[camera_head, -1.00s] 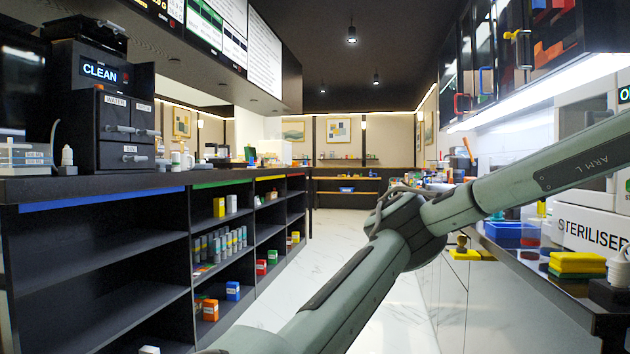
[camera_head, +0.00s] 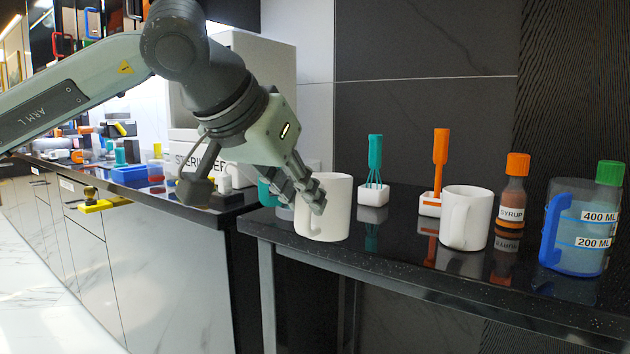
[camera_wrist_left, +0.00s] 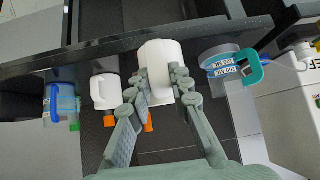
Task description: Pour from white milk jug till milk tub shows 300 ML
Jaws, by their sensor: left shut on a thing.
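My left gripper (camera_head: 305,198) is shut on a white jug (camera_head: 332,215), with fingers on both sides of it in the left wrist view (camera_wrist_left: 160,82). The held jug looks upright at the dark counter's front edge; I cannot tell whether it touches the counter. A second white jug (camera_head: 472,215) stands to the right. A clear tub with a blue handle (camera_head: 590,228), marked 400 ML and 200 ML, stands at the far right. A teal-handled tub (camera_head: 267,193) is mostly hidden behind my gripper; its labels show in the left wrist view (camera_wrist_left: 222,62). My right gripper is not in view.
The dark counter (camera_head: 410,262) also bears a teal whisk (camera_head: 375,152), an orange-handled tool (camera_head: 440,148) in a white holder, a syrup bottle (camera_head: 513,195) and a green-capped bottle (camera_head: 609,173). The white steriliser (camera_head: 262,75) stands behind my arm.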

